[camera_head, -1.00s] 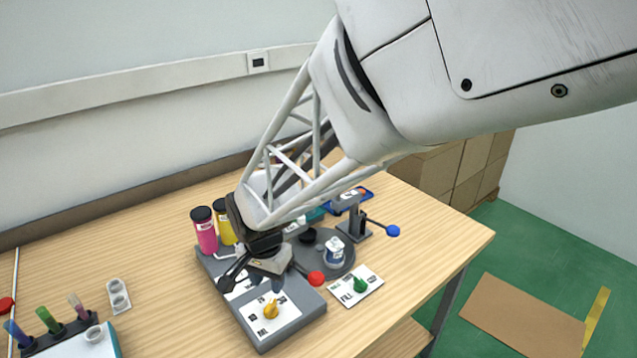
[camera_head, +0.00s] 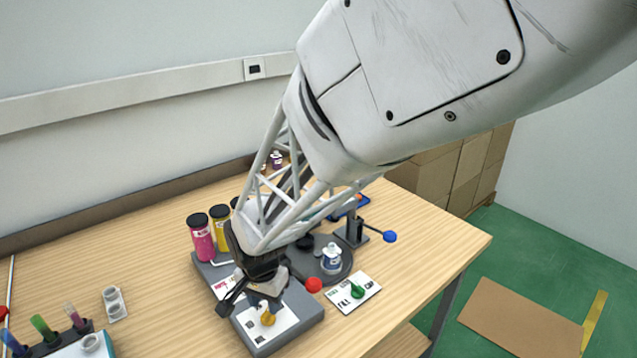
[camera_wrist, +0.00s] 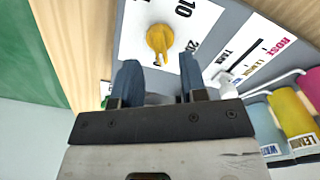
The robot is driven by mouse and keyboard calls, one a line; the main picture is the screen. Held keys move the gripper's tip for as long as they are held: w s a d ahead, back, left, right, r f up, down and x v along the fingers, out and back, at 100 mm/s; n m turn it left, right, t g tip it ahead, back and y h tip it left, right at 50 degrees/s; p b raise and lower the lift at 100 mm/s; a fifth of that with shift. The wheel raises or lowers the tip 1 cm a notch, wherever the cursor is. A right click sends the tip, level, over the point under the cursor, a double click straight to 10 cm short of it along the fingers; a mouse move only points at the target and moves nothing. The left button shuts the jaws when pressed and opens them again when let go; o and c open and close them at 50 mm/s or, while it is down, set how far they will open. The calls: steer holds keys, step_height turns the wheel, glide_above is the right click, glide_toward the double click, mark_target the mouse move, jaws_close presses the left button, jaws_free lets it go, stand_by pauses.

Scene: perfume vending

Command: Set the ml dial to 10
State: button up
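The ml dial is a yellow knob (camera_wrist: 160,40) on a white plate (camera_wrist: 200,20) with printed numbers; in the wrist view "10" and a partly hidden "20" are readable. The knob also shows in the head view (camera_head: 268,319), near the front of the grey machine base. My gripper (camera_wrist: 157,70) is open, its two dark blue fingers apart. The knob lies just beyond the fingertips, roughly between them in the picture, with no clear contact. In the head view my gripper (camera_head: 262,303) is above the plate and hides part of its numbers.
Pink (camera_head: 201,237) and yellow (camera_head: 220,228) bottles stand behind the base. A green knob (camera_head: 358,291) on a FILL/CAP plate, a red ball (camera_head: 313,285) and a blue-ended lever (camera_head: 390,236) are to the right. A small bottle (camera_head: 331,258) stands on the round turntable.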

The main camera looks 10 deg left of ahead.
mark_target(267, 312)
steer(key=shift+f, duration=1.75)
steer(key=shift+c, duration=0.4)
jaws_close()
